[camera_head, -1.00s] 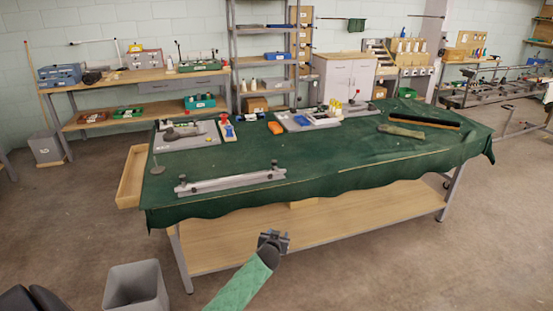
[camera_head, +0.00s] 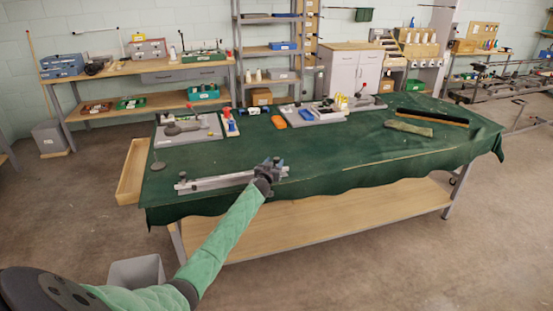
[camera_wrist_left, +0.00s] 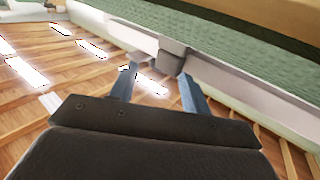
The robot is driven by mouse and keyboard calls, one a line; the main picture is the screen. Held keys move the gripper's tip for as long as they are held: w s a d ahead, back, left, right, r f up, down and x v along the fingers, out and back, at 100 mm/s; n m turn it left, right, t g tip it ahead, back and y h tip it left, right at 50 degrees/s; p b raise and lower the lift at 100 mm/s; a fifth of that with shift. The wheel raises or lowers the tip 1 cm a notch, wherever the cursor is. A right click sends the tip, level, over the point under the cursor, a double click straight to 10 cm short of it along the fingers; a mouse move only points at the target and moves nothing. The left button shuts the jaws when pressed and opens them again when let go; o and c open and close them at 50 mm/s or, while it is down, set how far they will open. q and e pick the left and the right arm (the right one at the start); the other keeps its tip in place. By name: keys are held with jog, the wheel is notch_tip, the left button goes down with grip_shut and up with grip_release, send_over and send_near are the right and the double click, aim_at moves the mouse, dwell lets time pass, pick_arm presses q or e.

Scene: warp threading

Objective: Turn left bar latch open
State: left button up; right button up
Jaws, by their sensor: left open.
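The grey metal bar (camera_head: 215,183) lies along the front edge of the green-covered table (camera_head: 330,150). A small upright latch post (camera_head: 182,177) stands at its left end. My left gripper (camera_head: 273,164) is at the bar's right end and hides most of the fitting there. In the left wrist view, the open fingers (camera_wrist_left: 160,80) point at a grey block (camera_wrist_left: 172,57) on a long pale rail (camera_wrist_left: 215,75). The block is close to the fingertips; I cannot tell whether they touch it. My right gripper is not in view.
A grey board with tools (camera_head: 188,131) lies behind the bar at the left. An open wooden tray (camera_head: 133,172) hangs at the table's left side. The tabletop's middle is clear.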

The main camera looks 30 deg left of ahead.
aim_at(276, 161)
pick_arm(q)
jog(key=shift+x, duration=1.2)
jog(key=shift+w+a+f, duration=0.1)
jog(key=shift+w+a, duration=0.1)
jog(key=shift+w, duration=0.5)
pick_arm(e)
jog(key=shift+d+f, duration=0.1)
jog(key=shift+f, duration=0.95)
pick_arm(q)
jog(key=c, duration=0.9)
